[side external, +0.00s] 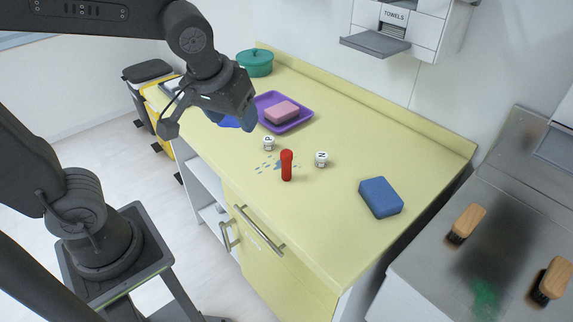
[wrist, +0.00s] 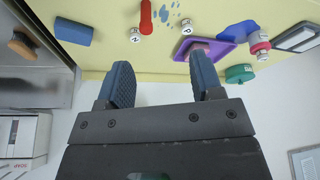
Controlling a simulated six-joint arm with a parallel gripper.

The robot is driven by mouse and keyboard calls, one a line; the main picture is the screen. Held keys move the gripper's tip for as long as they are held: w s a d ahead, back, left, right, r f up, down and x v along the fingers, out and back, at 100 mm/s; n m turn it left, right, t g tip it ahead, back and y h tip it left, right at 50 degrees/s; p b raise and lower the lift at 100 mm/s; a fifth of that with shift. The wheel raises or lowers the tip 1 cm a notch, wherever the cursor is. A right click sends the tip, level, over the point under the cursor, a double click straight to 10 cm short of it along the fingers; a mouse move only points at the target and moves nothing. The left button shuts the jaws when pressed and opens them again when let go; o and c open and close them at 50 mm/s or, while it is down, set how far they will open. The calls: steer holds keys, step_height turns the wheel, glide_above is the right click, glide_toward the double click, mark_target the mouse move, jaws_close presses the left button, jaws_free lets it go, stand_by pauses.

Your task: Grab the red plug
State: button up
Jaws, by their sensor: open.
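The red plug (side external: 287,165) stands upright on the yellow counter, between two small white lettered pieces, in the side view. It also shows at the top edge of the wrist view (wrist: 146,18), partly cut off. My gripper (side external: 247,118) is above the counter to the left of the plug, near the purple tray. In the wrist view my gripper (wrist: 163,80) has its two blue-grey fingers apart with nothing between them. The plug is apart from the fingers.
White pieces marked P (side external: 268,143) and N (side external: 321,159) stand near the plug. A purple tray (side external: 297,124) holds a pink sponge (side external: 282,111). A blue sponge (side external: 381,197) lies right; a green pot (side external: 255,63) stands behind. Counter (side external: 345,230) is clear in front.

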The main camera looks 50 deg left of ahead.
mark_target(287, 153)
steer(key=w+d+f+n+g+y, duration=0.1)
steer(key=w+f+n, duration=0.1)
steer(key=w, duration=0.3)
steer(key=w+d+f+n+y, duration=0.1)
steer(key=w+d+f+n, duration=0.1)
steer(key=w+f+n, duration=0.15)
steer(key=shift+m, duration=0.25)
steer(key=x, duration=0.9)
steer(key=w+x, duration=0.1)
steer(key=x, duration=0.3)
steer(key=shift+w+f, duration=0.15)
steer(key=shift+c, duration=0.4)
steer(key=c, duration=0.9)
